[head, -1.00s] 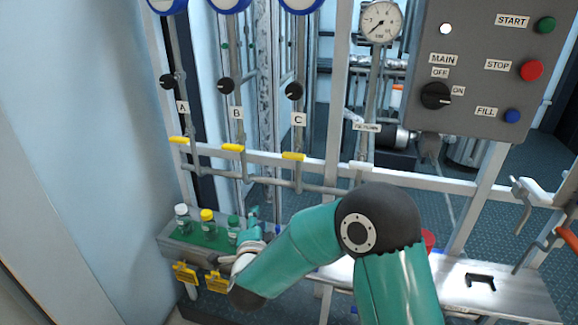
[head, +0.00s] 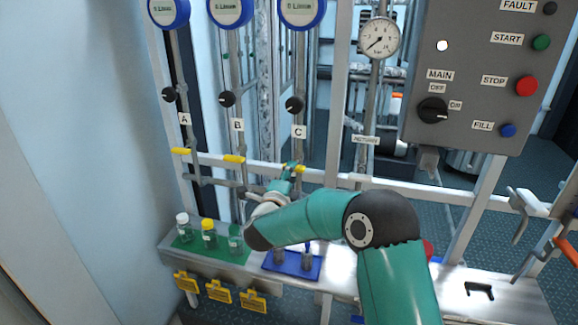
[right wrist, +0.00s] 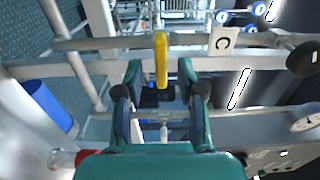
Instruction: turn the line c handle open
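The line C handle is a small yellow lever on the pipe below the C label (head: 299,132). In the head view, my right gripper (head: 289,171) is at this lever and partly hides it. In the right wrist view, the yellow handle (right wrist: 161,58) shows edge-on, between and just beyond the fingertips of my right gripper (right wrist: 160,76). The fingers are apart, with gaps on both sides of the handle, and do not visibly grip it. The yellow handles of line A (head: 181,151) and line B (head: 234,158) lie crosswise on their pipes. My left gripper is out of view.
A white horizontal rail (head: 340,177) runs close by the handles. Black knobs and blue round gauges (head: 302,12) sit above. Capped bottles (head: 209,232) and a blue tray (head: 272,265) are on the bench below. A grey control box (head: 470,85) is at right.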

